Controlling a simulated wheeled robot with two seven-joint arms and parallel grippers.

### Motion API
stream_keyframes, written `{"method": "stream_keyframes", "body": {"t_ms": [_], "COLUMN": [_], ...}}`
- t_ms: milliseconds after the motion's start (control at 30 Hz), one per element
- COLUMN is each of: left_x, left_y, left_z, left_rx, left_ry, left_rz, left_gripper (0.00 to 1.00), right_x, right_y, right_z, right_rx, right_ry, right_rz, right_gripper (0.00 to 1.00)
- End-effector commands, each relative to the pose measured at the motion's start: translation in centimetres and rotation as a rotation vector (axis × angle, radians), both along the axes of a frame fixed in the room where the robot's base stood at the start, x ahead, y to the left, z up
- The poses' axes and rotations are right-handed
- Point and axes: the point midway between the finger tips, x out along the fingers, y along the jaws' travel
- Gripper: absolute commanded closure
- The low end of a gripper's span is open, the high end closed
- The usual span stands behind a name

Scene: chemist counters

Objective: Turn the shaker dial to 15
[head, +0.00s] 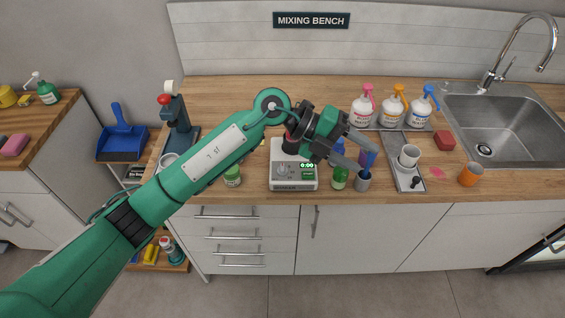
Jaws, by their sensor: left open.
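The shaker (294,184) is a pale box with a darker upper part, on the wooden counter below the mixing bench sign. Its grey dial (284,170) is on the front panel, left of a small green lit display (307,165) whose digits look like zeros. My left arm reaches across from the lower left, and its forearm and wrist cover part of the shaker's top. My left gripper (369,161) is open, to the right of the shaker and apart from the dial, with its fingers pointing right and down. I cannot make out the dial's markings. My right gripper is not in view.
A green-capped jar (340,178) and a grey cup (363,181) stand right of the shaker, near my fingers. Another green-lidded jar (232,176) stands left. A grey tray (403,179) holds a white cup (409,156). Pump bottles (393,109) stand behind; a sink (510,120) is right.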

Motion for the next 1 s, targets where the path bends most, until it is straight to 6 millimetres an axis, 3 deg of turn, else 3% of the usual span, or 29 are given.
{"method": "stream_keyframes", "body": {"t_ms": [100, 233, 400, 500, 733, 1000], "left_x": [2.3, 5.5, 9.0, 10.0, 10.4, 10.3], "left_y": [2.5, 6.8, 12.0, 13.9, 14.8, 14.8], "left_z": [-2.2, -3.3, -2.3, -1.6, -2.4, -7.7], "left_rx": [0.323, 0.667, 0.998, 1.103, 1.156, 1.153], "left_ry": [-0.097, -0.173, -0.228, -0.24, -0.242, -0.238], "left_rz": [-0.029, 0.005, 0.096, 0.138, 0.159, 0.156], "left_gripper": [0.53, 0.53, 0.53, 0.53, 0.53, 0.53], "right_x": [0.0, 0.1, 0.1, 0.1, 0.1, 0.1], "right_y": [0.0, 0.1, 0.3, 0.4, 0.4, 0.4], "right_z": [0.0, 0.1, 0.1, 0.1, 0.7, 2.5], "right_rx": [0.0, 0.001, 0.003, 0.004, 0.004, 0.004], "right_ry": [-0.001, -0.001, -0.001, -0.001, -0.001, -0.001], "right_rz": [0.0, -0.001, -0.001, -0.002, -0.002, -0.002], "right_gripper": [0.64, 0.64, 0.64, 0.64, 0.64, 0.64]}}
